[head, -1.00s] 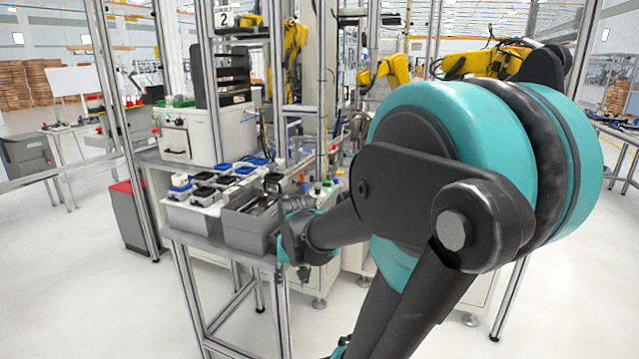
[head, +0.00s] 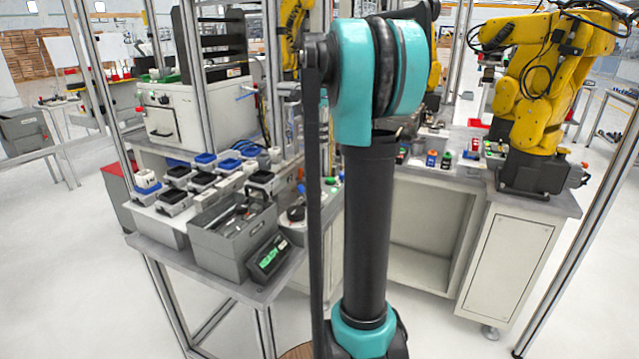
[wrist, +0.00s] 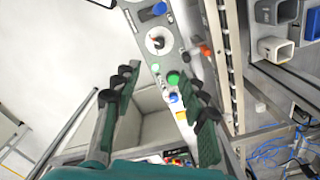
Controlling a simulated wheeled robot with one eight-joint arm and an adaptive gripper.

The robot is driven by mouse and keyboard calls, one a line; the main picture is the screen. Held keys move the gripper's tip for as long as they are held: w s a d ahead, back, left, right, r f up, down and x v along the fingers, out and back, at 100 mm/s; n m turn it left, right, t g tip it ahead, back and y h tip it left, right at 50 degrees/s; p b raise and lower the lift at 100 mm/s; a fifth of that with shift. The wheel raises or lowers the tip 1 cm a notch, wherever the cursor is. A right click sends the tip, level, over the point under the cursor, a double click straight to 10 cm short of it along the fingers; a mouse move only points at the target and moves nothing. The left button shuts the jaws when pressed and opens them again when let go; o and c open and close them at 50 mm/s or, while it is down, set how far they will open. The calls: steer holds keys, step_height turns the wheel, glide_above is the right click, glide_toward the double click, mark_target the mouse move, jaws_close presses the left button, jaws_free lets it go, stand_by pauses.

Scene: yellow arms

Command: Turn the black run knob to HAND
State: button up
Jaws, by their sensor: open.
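A black knob (wrist: 158,43) on a round pale plate shows in the wrist view, near the top of a narrow light control panel (wrist: 146,20). It appears to be the run knob, but its markings are too small to read, so I cannot tell its setting. My gripper (wrist: 163,76) is open and empty, its two dark green fingers spread over the lower part of the panel. The knob lies beyond the fingertips, apart from them. A green button (wrist: 173,78) and a blue button (wrist: 173,97) show between the fingers. In the head view my gripper is not visible.
A grey bin (head: 222,262) of tools and a small display unit (head: 269,257) stand on the left bench. Yellow robot arms (head: 545,100) stand at the right. A metal frame post (wrist: 222,60) runs close right of the panel in the wrist view.

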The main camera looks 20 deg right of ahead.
mark_target(317, 189)
step_height(317, 189, down, 17)
stand_by(0.5)
jaws_close()
